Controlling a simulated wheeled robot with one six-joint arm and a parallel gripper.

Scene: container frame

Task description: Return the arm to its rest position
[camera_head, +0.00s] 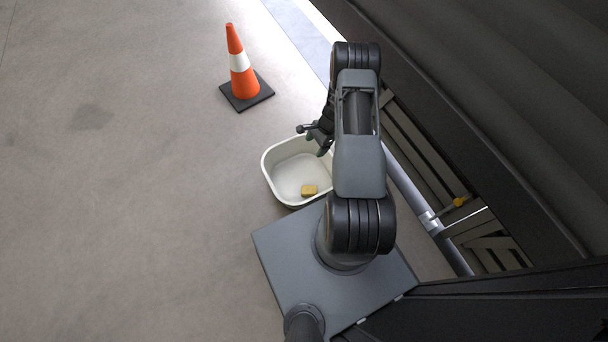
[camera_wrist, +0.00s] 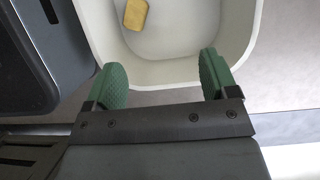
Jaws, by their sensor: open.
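My gripper (camera_head: 312,133) hangs over the far edge of a white basin in the head view, with the arm bent above my base. In the wrist view my gripper (camera_wrist: 161,80) shows two green-padded fingers spread wide apart with nothing between them. A small yellow block (camera_head: 309,190) lies inside the basin, apart from the fingers, and also shows in the wrist view (camera_wrist: 136,14). The arm hides the basin's right side.
An orange and white traffic cone (camera_head: 240,70) on a black base stands on the floor at the upper left. A dark container structure with slatted panels (camera_head: 420,140) runs along the right, close to the arm. The concrete floor on the left is clear.

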